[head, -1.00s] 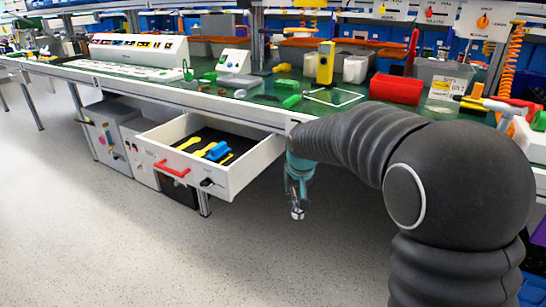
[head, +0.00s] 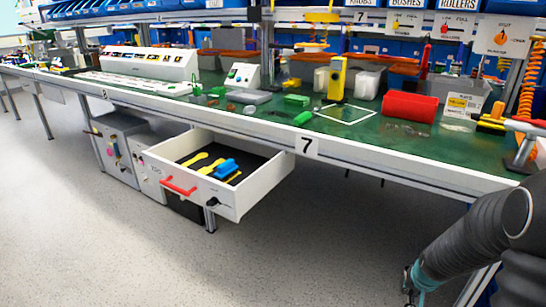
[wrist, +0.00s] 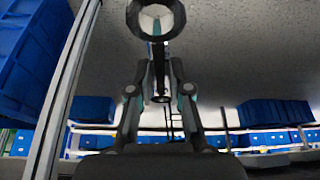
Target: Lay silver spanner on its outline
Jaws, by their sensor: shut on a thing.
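My gripper (head: 410,284) hangs low at the bottom right of the head view, in front of the bench and well right of the open drawer. The rest of the spanner is mostly hidden by the fingers. The open white drawer (head: 250,193) has a dark lining with yellow tool-shaped marks (head: 194,159) and a blue item (head: 227,168). I cannot tell which mark is the spanner's outline.
A grey cabinet (head: 118,140) stands left of the drawer. The floor in front is clear.

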